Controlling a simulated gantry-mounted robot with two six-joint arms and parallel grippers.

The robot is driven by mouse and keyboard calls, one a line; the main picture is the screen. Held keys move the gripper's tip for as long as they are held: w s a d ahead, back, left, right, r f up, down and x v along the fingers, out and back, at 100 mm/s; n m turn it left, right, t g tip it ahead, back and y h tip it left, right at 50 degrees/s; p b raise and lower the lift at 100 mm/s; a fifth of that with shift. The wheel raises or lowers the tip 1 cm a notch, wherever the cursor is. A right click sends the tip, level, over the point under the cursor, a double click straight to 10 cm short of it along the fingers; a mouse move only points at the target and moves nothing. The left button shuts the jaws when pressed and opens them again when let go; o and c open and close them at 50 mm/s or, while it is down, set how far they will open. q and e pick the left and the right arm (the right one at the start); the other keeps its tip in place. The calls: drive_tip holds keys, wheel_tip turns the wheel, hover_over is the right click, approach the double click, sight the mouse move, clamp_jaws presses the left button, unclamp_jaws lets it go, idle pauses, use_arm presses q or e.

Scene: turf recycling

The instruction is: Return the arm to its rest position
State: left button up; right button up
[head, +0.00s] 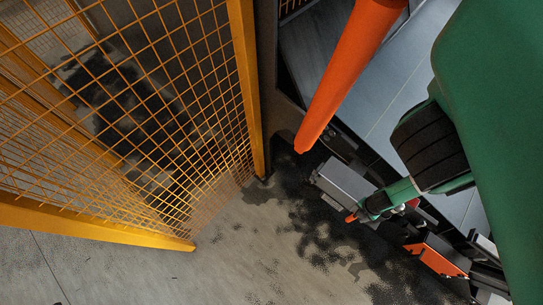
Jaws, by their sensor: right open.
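My right arm comes in from the right side of the head view, with a large green link and a ribbed black joint. Beyond the joint, a narrower green part leads to my right gripper (368,208), which is small in this view. The gripper is open, and I see nothing held in it. A small orange tip shows at its left end. It appears in front of or beside a grey box-shaped unit (345,182); I cannot tell whether they touch. My left gripper is not in view.
A yellow mesh fence (130,110) fills the left, with its post (247,85) near the middle. A thick orange bar (350,70) slants down from the top. Grey panels (405,85) lie behind it. The concrete floor (225,265) has dark stains and is open at bottom centre.

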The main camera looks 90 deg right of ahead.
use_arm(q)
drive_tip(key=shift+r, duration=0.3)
use_arm(e)
drive_tip(key=shift+r, duration=0.8)
